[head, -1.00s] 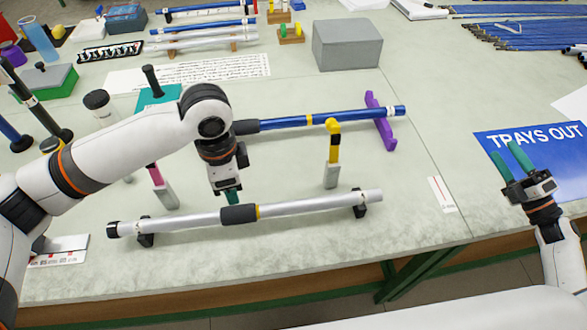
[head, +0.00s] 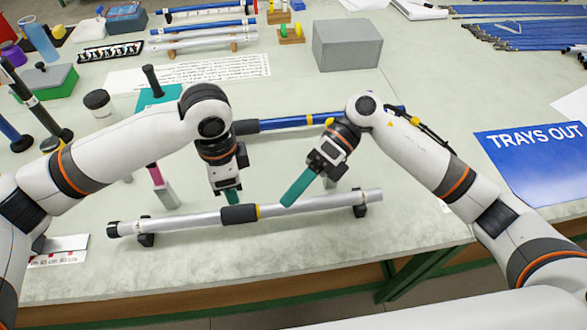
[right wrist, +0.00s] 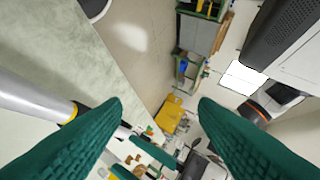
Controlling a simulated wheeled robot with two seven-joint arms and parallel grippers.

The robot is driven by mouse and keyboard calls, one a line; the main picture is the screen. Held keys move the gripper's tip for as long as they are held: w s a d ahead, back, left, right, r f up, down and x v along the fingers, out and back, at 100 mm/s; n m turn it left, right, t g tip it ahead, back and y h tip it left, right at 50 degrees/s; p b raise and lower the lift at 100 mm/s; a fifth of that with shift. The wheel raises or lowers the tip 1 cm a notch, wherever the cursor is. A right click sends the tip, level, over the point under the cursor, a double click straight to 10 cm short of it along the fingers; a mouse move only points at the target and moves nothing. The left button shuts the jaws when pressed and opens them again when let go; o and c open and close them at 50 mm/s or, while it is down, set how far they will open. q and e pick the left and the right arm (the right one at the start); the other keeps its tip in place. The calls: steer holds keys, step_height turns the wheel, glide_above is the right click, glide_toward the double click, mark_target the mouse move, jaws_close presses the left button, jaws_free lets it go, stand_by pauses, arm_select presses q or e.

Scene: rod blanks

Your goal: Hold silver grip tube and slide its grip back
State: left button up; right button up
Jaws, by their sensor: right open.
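The silver grip tube (head: 315,204) lies level on two black supports near the table's front edge. Its black grip (head: 239,214) sits around the tube's middle, with a yellow band (head: 258,211) at the grip's right end. My left gripper (head: 232,196) points down just behind the grip; whether its fingers close on it is hidden. My right gripper (head: 290,200) is above and right of the grip, tilted down-left, its green fingers close to the tube. In the right wrist view the fingers are apart with nothing between them, and the silver tube (right wrist: 32,100) shows at left.
A blue tube (head: 285,122) lies behind, with a purple support partly covered by my right arm. A pink-and-grey upright piece (head: 162,188) stands behind the silver tube. A grey box (head: 347,45) stands further back. A blue "TRAYS OUT" sheet (head: 535,165) lies at right.

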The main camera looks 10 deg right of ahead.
steer(key=a+f+n+t+h, duration=0.1)
steer(key=n+t+h, duration=0.15)
steer(key=h, duration=0.35)
steer(key=n+t+h, duration=0.4)
steer(key=t+h, duration=0.1)
glide_above(294, 204)
step_height(294, 204, down, 12)
steer(key=shift+r, duration=0.2)
